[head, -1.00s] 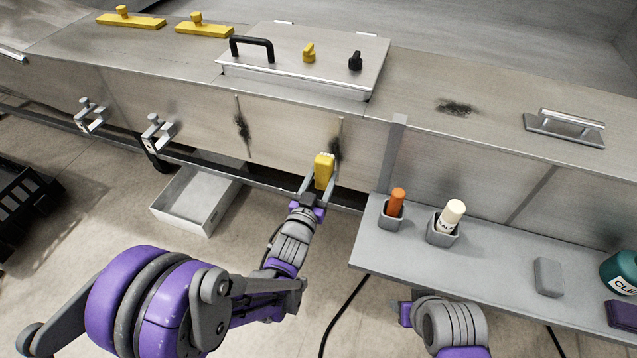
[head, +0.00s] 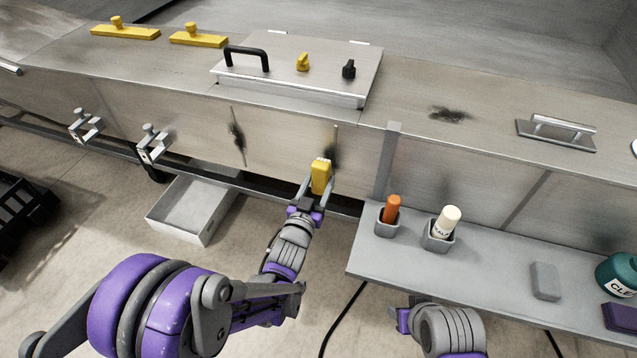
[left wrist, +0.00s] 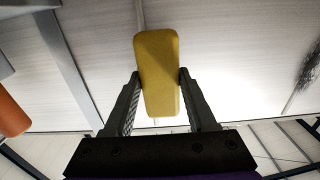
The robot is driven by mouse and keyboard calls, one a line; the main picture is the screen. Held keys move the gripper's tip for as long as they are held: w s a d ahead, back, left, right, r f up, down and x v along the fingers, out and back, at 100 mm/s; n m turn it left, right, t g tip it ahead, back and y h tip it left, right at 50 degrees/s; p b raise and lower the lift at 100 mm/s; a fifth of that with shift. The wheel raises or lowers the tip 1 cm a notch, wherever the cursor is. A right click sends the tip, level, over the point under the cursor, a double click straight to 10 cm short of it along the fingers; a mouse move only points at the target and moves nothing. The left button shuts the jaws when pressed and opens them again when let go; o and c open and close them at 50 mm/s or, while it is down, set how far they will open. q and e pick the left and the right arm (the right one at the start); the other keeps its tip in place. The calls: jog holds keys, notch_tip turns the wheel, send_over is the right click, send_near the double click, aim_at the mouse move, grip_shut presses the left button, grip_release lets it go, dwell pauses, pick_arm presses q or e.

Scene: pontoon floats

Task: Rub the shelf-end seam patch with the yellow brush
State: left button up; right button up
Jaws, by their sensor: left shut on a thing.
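My left gripper (head: 318,186) is shut on the yellow brush (head: 321,174), whose pale bristles face the front panel in the head view. The left wrist view shows the brush's yellow block (left wrist: 158,75) between both fingers. The dark seam patch nearer the shelf (head: 333,150) lies just above and right of the brush; its lower end is close to the bristles. I cannot tell whether they touch. A second dark seam patch (head: 238,137) is further left. My right gripper (head: 402,319) is low beside the shelf, and its jaws are not clear.
The grey shelf (head: 465,272) at right carries an orange-handled tool (head: 392,207), a white bottle (head: 446,222), a grey block (head: 545,281) and a teal container (head: 620,270). Clamps (head: 152,143) jut from the panel at left. An open tray (head: 190,208) sits below.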

aim_at(327, 180)
pick_arm(q)
jog(key=shift+x, duration=1.05)
jog(key=shift+s+d+r+p, duration=0.15)
jog(key=shift+d+p, duration=0.1)
jog(key=shift+d, duration=0.2)
jog(key=shift+s+d+f+p, duration=0.1)
jog(key=shift+s+d+p, duration=0.15)
jog(key=shift+d, duration=0.2)
jog(key=shift+s+d, duration=0.15)
jog(key=shift+d, duration=0.35)
jog(key=shift+s+d, duration=0.2)
jog(key=shift+d, duration=0.25)
jog(key=shift+w+r+p, duration=0.15)
jog(key=shift+r+p, duration=0.35)
jog(key=shift+r, duration=0.45)
jog(key=shift+w+a+p, duration=0.25)
jog(key=shift+a+p, duration=0.05)
jog(key=shift+a, duration=0.55)
jog(key=shift+w+a, duration=0.15)
jog(key=shift+a, duration=0.35)
jog(key=shift+w+a, duration=0.15)
jog(key=shift+a, duration=0.4)
